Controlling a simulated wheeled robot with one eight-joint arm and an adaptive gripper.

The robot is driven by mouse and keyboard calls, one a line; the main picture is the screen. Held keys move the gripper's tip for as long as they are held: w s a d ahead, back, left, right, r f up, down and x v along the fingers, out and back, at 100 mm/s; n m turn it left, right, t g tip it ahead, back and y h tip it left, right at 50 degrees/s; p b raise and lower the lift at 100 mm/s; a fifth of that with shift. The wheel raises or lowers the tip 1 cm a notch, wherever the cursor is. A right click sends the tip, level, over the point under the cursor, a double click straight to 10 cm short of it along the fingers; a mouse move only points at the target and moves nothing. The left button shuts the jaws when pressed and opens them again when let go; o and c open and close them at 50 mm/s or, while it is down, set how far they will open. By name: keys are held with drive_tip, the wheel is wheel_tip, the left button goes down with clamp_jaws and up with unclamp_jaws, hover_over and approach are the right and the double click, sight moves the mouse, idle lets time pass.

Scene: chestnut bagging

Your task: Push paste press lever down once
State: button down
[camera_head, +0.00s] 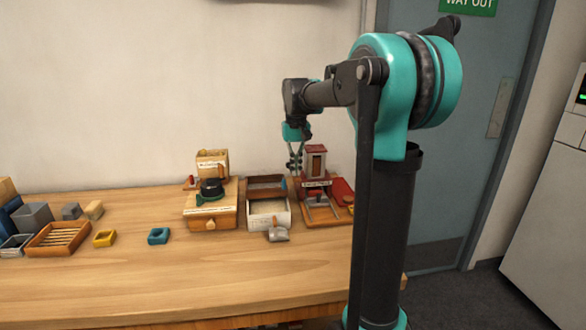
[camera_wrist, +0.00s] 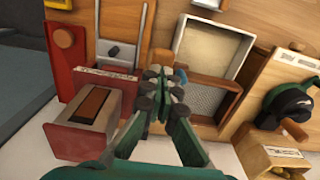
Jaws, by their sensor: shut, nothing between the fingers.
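The red press-like device (camera_head: 315,162) stands at the right of the table, with a tall red housing and a low base with metal rails. In the wrist view its red housing (camera_wrist: 95,118) is at the lower left, with a brown slot on top. A red piece with an orange round knob (camera_wrist: 64,38) sits beside the rails; I cannot tell whether this is the lever. My gripper (camera_head: 295,165) is beside the housing's left side, pointing down. In the wrist view my gripper (camera_wrist: 164,76) is shut and empty, between the housing and the mesh tray, apparently apart from both.
A mesh-bottomed wooden tray (camera_head: 265,182) and a white-lined box (camera_head: 268,224) stand left of the press. A wooden grinder (camera_head: 208,218) with a dark top stands further left. The table's front middle is clear.

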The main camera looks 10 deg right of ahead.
drive_tip(key=shift+f, duration=0.5)
drive_tip(key=shift+s+f, duration=0.2)
drive_tip(key=shift+f, duration=0.8)
drive_tip(key=shift+s+f, duration=0.15)
drive_tip(key=shift+f, duration=1.05)
drive_tip(key=shift+w+r, duration=0.2)
drive_tip(key=shift+r, duration=2.1)
drive_tip(key=shift+w+r, duration=0.2)
drive_tip(key=shift+r, duration=2.05)
